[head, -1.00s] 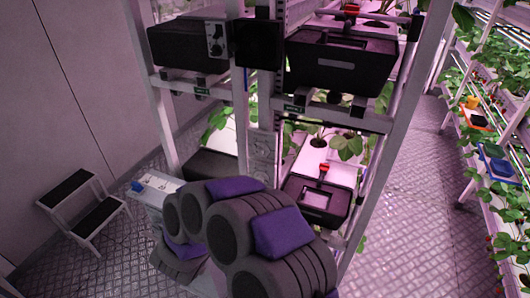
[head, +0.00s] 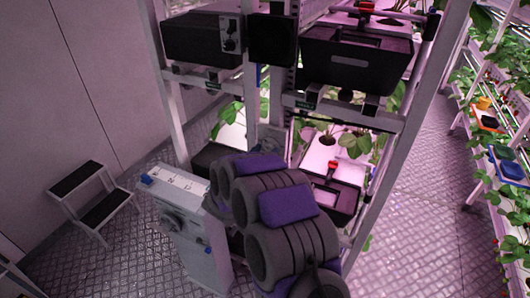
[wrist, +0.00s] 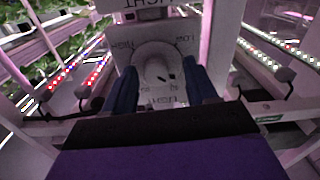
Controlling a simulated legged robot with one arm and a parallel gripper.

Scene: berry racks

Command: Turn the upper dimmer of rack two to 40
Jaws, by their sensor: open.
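In the wrist view, a pale round dimmer dial (wrist: 154,62) sits on a light plate marked LOW, HIGH and LIGHT. My gripper (wrist: 160,76) is open, with its two blue fingers to either side of the dial. Contact with the dial cannot be made out, and its exact setting is too small to read. In the head view, a grey dimmer box (head: 230,34) with knobs is mounted high on the rack post. My arm hides the gripper there. I cannot tell for certain which dimmer the wrist view shows.
The rack (head: 420,110) carries black tubs (head: 355,62) and plants. A pale cabinet (head: 200,235) stands left of my arm. A step stool (head: 95,200) stands by the left wall. Another plant rack (head: 490,125) lines the right, with open floor between the racks.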

